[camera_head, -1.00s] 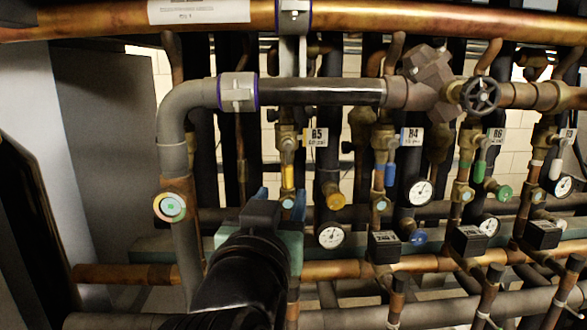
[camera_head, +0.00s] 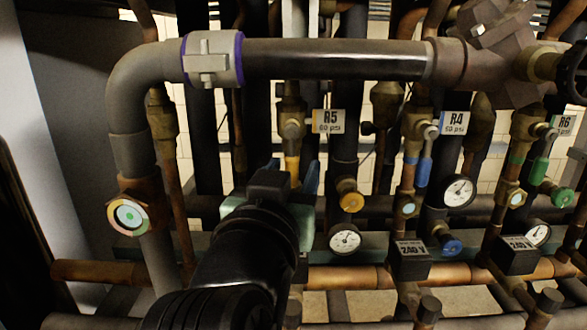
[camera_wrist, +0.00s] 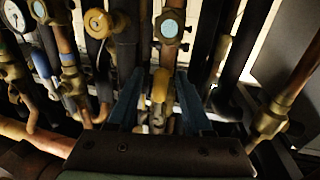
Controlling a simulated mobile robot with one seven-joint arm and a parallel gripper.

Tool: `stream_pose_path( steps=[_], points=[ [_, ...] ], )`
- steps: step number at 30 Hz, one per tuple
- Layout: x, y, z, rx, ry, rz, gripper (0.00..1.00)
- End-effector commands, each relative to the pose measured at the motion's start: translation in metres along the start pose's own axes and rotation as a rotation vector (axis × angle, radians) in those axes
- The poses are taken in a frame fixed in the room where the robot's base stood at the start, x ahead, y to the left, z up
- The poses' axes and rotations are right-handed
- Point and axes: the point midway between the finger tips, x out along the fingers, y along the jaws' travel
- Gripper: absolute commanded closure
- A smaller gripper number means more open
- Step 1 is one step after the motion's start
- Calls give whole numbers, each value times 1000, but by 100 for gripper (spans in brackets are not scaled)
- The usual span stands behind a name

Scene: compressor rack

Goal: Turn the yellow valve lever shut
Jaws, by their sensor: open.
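The yellow valve lever (camera_head: 292,168) hangs straight down from the brass valve under the R5 tag (camera_head: 328,121), in line with its pipe. Its lower end is hidden behind my gripper in the head view. My gripper (camera_head: 292,175) is open, with one blue finger on each side of the lever in that view. In the wrist view the lever (camera_wrist: 160,86) shows between the two blue fingers of my gripper (camera_wrist: 161,80), with a gap on both sides. I cannot tell how deep the lever sits between them.
A yellow round knob (camera_head: 351,201) and a gauge (camera_head: 345,240) are just right of my gripper. The blue R4 lever (camera_head: 424,172) is further right. A thick grey pipe (camera_head: 128,130) bends down at left. Copper pipes (camera_head: 345,277) run below.

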Motion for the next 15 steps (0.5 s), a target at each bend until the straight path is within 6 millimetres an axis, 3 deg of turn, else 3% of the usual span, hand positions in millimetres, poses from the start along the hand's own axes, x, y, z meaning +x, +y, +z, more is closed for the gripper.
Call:
stream_pose_path(
  steps=[2,10,15],
  points=[
    [0,0,0,0,0,0,53],
    [0,0,0,0,0,0,100],
    [0,0,0,0,0,0,100]
  ],
)
